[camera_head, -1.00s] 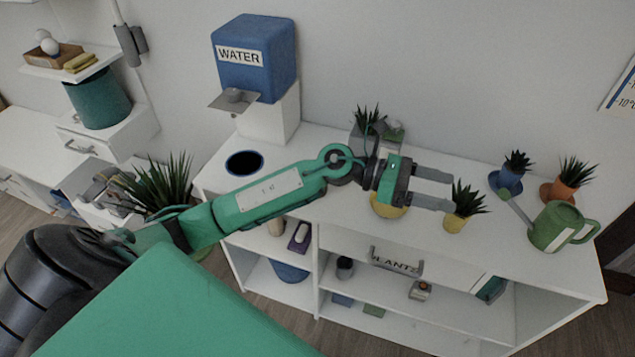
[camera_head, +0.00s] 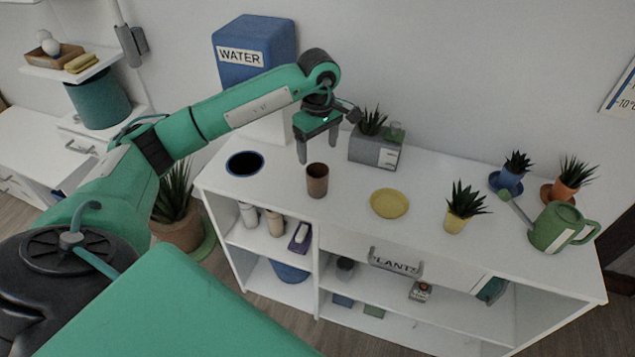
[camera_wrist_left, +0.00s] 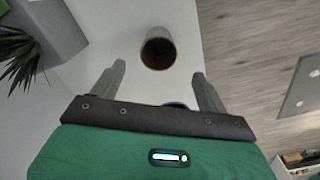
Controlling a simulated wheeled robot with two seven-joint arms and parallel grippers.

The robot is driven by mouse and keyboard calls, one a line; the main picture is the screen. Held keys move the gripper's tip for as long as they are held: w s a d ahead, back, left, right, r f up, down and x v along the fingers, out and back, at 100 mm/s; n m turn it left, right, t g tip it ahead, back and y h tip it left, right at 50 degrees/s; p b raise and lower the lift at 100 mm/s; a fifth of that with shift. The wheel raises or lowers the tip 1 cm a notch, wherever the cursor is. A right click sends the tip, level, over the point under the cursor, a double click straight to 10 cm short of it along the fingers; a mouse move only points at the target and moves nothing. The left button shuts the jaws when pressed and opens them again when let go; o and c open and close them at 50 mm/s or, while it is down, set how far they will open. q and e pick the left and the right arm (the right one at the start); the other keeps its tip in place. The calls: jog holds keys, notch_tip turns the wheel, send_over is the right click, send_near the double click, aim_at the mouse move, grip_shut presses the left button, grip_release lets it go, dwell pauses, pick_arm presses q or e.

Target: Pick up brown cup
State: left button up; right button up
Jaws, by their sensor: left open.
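The brown cup (camera_head: 317,181) stands upright on the white desk top, between the dark blue round dish and the yellow plate. In the left wrist view the cup (camera_wrist_left: 158,50) shows its open top ahead of and between the finger lines. My left gripper (camera_head: 318,158) points down over the desk, open and empty, just behind and above the cup. Its two fingers also show in the left wrist view (camera_wrist_left: 161,78), apart, with the cup beyond their tips. My right gripper is not in view.
A grey planter box (camera_head: 376,152) stands close right of my left gripper. The yellow plate (camera_head: 389,203), a potted plant (camera_head: 464,208) and a green watering can (camera_head: 556,228) are farther right. The blue dish (camera_head: 244,164) is left. The blue water dispenser (camera_head: 252,52) stands behind my arm.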

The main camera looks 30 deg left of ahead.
pick_arm(q)
jog(key=p, duration=0.1)
send_over(317, 175)
jog(key=s+d, duration=0.2)
notch_tip(317, 175, down, 7)
jog(key=shift+s+a+r, duration=0.1)
jog(key=f, duration=0.1)
jog(key=f+p, duration=0.1)
jog(key=f, duration=0.1)
jog(key=shift+a+f, duration=0.2)
jog(key=shift+f, duration=0.7)
jog(key=shift+c, duration=1.1)
jog(key=c, duration=0.9)
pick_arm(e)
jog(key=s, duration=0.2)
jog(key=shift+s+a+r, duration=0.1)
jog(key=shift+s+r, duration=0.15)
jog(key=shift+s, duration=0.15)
pick_arm(q)
jog(key=shift+r, duration=0.1)
